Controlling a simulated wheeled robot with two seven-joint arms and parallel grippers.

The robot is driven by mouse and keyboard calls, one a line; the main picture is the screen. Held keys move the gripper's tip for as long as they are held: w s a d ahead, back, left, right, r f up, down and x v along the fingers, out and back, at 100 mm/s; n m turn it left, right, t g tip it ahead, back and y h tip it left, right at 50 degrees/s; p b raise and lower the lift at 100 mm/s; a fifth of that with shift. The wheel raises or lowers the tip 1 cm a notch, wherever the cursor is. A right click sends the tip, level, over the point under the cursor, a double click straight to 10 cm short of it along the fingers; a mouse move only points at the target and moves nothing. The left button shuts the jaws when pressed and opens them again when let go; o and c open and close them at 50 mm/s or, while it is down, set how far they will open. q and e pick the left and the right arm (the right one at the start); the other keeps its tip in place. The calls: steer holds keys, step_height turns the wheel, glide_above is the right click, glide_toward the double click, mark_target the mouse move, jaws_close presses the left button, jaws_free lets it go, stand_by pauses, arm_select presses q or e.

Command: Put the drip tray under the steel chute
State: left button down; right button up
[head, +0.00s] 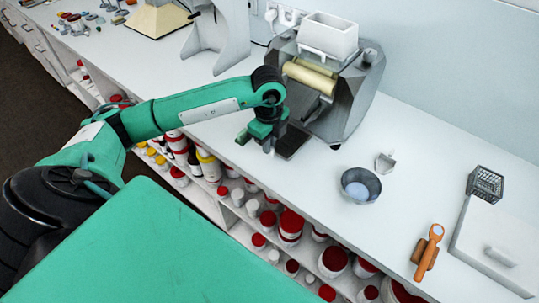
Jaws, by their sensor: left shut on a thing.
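The drip tray (291,142) is a small dark, flat tray at the front of the bench, just in front of the grey roller mill. My left gripper (267,145) is shut on the tray's left end and partly covers it. I cannot tell whether the tray touches the bench top. The mill (349,103) has cream rollers (310,77) and a white hopper (328,35) on top. My right gripper is not in view.
A grey bowl (361,186) and a small metal scoop (385,163) stand right of the mill. An orange-handled tool (428,252), a wire basket (485,184) and a white lidded box (498,240) are farther right. Jars (291,226) fill the shelf below the bench edge.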

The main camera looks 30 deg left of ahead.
mark_target(270, 155)
arm_select(q)
step_height(270, 155, down, 5)
steer(key=b, duration=0.3)
steer(key=shift+r, duration=0.2)
steer(key=shift+w+f, duration=0.15)
steer(key=shift+f, duration=0.05)
steer(key=shift+f, duration=0.1)
steer(key=c, duration=1.5)
jaws_free()
